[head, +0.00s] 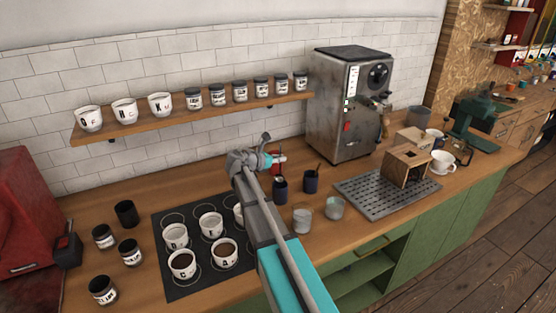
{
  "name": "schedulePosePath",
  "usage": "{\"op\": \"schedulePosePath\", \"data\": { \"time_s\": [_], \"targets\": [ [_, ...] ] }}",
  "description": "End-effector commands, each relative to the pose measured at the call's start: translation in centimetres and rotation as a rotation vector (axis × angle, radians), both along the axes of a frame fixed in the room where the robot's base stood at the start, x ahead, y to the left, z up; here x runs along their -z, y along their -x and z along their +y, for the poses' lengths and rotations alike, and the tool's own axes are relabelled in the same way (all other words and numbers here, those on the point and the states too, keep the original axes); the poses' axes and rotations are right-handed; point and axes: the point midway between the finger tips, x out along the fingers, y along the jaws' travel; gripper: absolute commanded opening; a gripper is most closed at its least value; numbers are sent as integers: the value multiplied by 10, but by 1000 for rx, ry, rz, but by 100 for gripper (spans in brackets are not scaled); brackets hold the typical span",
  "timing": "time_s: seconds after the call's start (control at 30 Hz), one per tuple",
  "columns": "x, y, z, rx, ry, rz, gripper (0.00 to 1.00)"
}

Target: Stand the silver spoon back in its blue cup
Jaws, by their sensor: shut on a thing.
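My gripper (279,159), with red and pale parts at its end, is above the counter, over the left of two dark blue cups (281,191). It is shut on the silver spoon (279,178), of which only a small light piece shows between the gripper and that cup's mouth. The view is too small to tell whether the spoon is inside the cup or just above its rim. The other dark blue cup (311,186) stands to the right with a brown stick-like spoon leaning out of it. Both cups are upright.
Two clear glasses (302,218) stand in front of the cups, close to my arm. A dark mat (174,289) with several coffee cups lies left. A metal drip tray (373,203) and grey machine (345,110) are right. A wall shelf (205,118) with jars is behind.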

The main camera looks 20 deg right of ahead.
Motion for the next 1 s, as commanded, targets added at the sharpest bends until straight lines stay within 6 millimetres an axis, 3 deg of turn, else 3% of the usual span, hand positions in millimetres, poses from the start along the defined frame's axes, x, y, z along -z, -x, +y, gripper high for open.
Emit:
{"op": "schedulePosePath", "data": {
  "time_s": [1.0],
  "targets": [
    [57, 0, 1, -2, 0, -1, 0]
  ]
}}
